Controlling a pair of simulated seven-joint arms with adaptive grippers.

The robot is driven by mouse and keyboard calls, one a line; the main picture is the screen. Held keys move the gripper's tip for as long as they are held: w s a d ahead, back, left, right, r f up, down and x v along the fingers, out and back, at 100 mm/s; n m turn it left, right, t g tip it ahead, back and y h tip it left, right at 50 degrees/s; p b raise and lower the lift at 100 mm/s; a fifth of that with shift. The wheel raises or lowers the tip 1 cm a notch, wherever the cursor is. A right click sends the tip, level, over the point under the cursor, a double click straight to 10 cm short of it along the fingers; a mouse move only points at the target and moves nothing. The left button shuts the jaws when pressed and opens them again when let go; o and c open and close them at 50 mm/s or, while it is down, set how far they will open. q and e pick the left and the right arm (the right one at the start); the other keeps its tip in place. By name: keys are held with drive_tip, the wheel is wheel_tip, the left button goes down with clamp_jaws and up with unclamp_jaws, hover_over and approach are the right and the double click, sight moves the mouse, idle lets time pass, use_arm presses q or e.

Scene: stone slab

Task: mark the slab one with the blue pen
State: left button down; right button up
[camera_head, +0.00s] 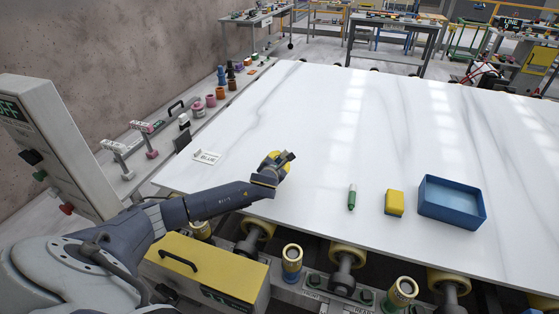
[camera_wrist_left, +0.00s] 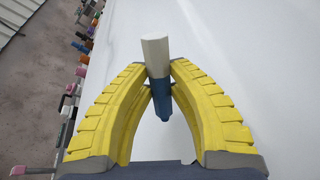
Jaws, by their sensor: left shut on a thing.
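My left gripper (camera_head: 278,163) is over the left part of the white marble slab (camera_head: 330,125). In the left wrist view its yellow fingers (camera_wrist_left: 160,85) are shut on a pen (camera_wrist_left: 157,62) with a white upper part and a blue lower part. I cannot tell whether the pen touches the slab. In the head view the pen is hidden by the gripper. A small white holder marked BLUE (camera_head: 205,158) lies on the slab left of the gripper. My right gripper is out of view.
A green and white pen (camera_head: 351,197) stands on the slab, with a yellow block (camera_head: 394,203) and a blue open box (camera_head: 452,200) to its right. A ledge with several small items (camera_head: 197,108) runs along the left edge. The slab's middle and back are clear.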

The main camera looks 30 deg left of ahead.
sight(289, 152)
use_arm(q)
drive_tip(key=shift+f, duration=0.45)
idle(1.2)
drive_tip(key=shift+w+d, duration=1.15)
drive_tip(key=shift+d, duration=0.25)
idle(3.6)
drive_tip(key=shift+r, duration=3.55)
